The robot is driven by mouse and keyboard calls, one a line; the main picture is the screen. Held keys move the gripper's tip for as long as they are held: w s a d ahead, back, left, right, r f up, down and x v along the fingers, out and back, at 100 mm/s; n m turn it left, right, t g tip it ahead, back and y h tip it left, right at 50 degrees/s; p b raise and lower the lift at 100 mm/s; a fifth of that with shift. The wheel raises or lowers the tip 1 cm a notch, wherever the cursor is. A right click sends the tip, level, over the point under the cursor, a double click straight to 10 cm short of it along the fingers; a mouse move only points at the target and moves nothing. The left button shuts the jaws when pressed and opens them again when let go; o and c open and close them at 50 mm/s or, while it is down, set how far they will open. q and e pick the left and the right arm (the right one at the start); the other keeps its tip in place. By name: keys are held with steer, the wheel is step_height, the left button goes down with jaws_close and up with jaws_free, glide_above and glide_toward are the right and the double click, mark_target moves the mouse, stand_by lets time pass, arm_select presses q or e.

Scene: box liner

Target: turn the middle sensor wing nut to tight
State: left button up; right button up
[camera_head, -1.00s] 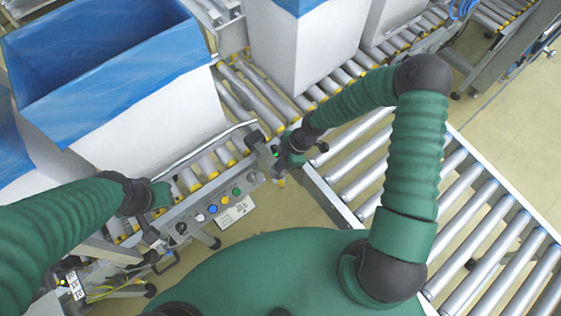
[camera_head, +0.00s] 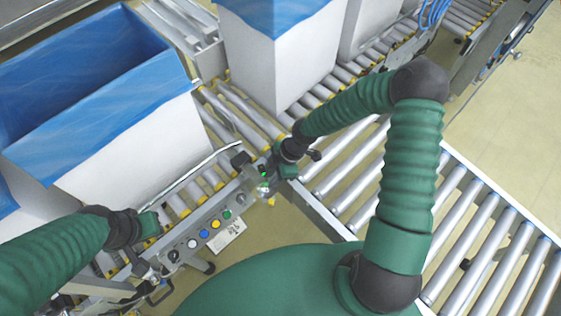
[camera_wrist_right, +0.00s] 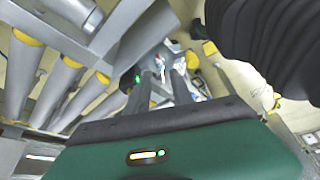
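The sensor with a lit green light (camera_head: 264,170) sits at the end of the control rail, at the conveyor corner. My right gripper (camera_head: 267,181) is right at it, pointing down. In the right wrist view the two fingers of my right gripper (camera_wrist_right: 162,76) stand apart, and the green light (camera_wrist_right: 137,76) shows just left of their tips. The wing nut itself is too small and too covered to make out, so I cannot tell its angle or whether the fingers touch it. My left gripper (camera_head: 148,224) is over the rail's left part; its fingers are not clear.
Another lined box (camera_head: 280,65) stands at the back on rollers. A roller conveyor (camera_head: 480,235) fills the right.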

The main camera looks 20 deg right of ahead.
steer(key=p+v, duration=0.2)
steer(key=v, duration=1)
steer(key=shift+r, duration=0.3)
